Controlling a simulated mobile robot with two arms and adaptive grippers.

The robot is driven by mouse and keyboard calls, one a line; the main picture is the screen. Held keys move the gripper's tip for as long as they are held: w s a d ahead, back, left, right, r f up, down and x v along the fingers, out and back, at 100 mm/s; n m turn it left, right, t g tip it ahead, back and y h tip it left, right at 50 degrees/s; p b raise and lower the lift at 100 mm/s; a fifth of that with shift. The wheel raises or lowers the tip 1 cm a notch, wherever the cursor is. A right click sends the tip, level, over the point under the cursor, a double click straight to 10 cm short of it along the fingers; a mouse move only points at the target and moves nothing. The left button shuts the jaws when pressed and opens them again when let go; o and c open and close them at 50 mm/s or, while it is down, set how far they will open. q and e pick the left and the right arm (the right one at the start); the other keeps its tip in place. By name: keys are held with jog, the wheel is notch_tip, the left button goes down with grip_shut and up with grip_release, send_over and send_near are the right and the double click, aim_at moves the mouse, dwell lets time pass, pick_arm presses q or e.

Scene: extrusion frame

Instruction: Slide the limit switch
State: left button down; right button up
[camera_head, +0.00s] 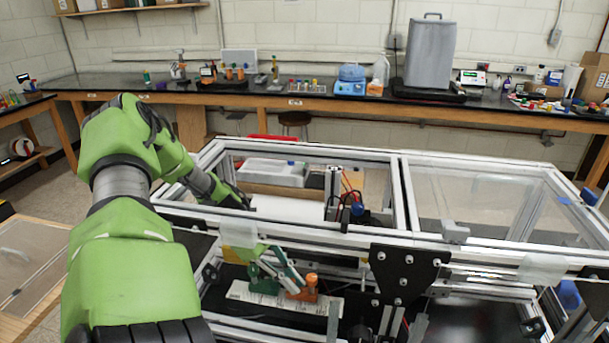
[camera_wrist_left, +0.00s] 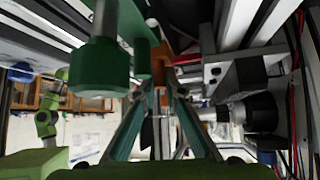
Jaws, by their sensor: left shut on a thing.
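My left arm reaches in from the left and down into the extrusion frame (camera_head: 405,190). My left gripper (camera_head: 292,280) is at the lower front of the frame, partly hidden by a rail. Its green fingers are shut on a small orange part (camera_head: 306,288), which seems to be the limit switch. In the left wrist view the two long fingers (camera_wrist_left: 160,88) come together at this orange part (camera_wrist_left: 163,66), close beside the metal profiles. The exact contact is small and dark. My right gripper is not in view.
A white label plate (camera_head: 268,300) lies below the fingers. A black bracket plate (camera_head: 408,272) stands to the right. In the left wrist view a green cylindrical part (camera_wrist_left: 100,65) and a dark motor-like cylinder (camera_wrist_left: 258,112) flank the fingers closely.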

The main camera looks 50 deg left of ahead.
pick_arm(q)
jog(key=shift+a+r, duration=0.15)
jog(key=c, duration=2.4)
grip_release()
jog(key=shift+s+a, duration=0.25)
jog(key=o, duration=0.3)
jog(key=shift+w+d, duration=0.1)
jog(key=shift+d, duration=0.05)
jog(key=shift+r, duration=0.6)
notch_tip(320, 180, up, 9)
jog(key=shift+f, duration=0.15)
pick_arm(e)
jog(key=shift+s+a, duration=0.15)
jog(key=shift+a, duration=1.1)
